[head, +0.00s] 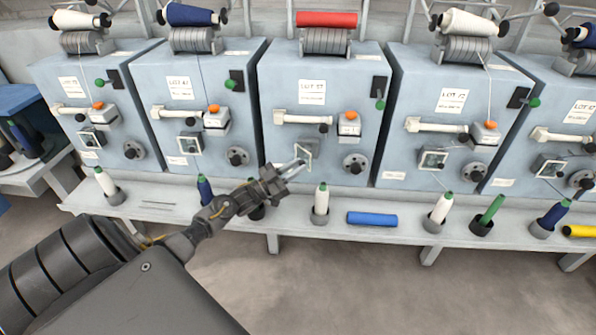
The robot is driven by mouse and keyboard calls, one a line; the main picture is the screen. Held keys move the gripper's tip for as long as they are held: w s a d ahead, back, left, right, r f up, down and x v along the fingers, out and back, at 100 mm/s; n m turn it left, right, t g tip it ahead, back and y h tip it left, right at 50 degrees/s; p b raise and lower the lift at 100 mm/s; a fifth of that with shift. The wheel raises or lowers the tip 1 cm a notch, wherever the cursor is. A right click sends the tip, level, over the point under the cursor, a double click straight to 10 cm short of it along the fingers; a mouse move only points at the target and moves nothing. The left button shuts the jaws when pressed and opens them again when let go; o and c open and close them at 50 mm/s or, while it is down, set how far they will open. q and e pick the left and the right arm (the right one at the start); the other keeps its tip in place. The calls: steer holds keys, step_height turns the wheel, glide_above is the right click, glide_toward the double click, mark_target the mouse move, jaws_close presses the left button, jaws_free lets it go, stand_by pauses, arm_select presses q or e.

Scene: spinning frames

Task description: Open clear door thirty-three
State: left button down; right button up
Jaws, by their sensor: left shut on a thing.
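Each of the pale blue machines has a small square clear door low on its front. The middle machine's clear door (308,146) is partly covered by my left gripper and looks tilted; how far it stands open cannot be told. My left gripper (301,165) reaches in from the lower left. Its fingers are at this door's lower edge and are shut on it. Other clear doors are on the machines to the left (190,144) and right (433,158). The number thirty-three is not readable on any of them. My right gripper is not in view.
The middle machine (281,95) carries a red roll (327,19) on top.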

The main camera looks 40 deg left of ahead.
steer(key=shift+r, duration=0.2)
arm_select(q)
steer(key=c, duration=1.3)
jaws_free()
steer(key=s+d+r+p, duration=0.1)
steer(key=s+d+r, duration=0.1)
steer(key=s+r, duration=0.1)
steer(key=s+d+r+p, duration=0.1)
steer(key=s+d+r, duration=0.2)
steer(key=s+r, duration=0.1)
steer(key=s+d+r+p, duration=0.1)
steer(key=s+d+r, duration=0.2)
steer(key=r, duration=0.3)
steer(key=shift+s+d, duration=0.15)
steer(key=shift+s, duration=0.5)
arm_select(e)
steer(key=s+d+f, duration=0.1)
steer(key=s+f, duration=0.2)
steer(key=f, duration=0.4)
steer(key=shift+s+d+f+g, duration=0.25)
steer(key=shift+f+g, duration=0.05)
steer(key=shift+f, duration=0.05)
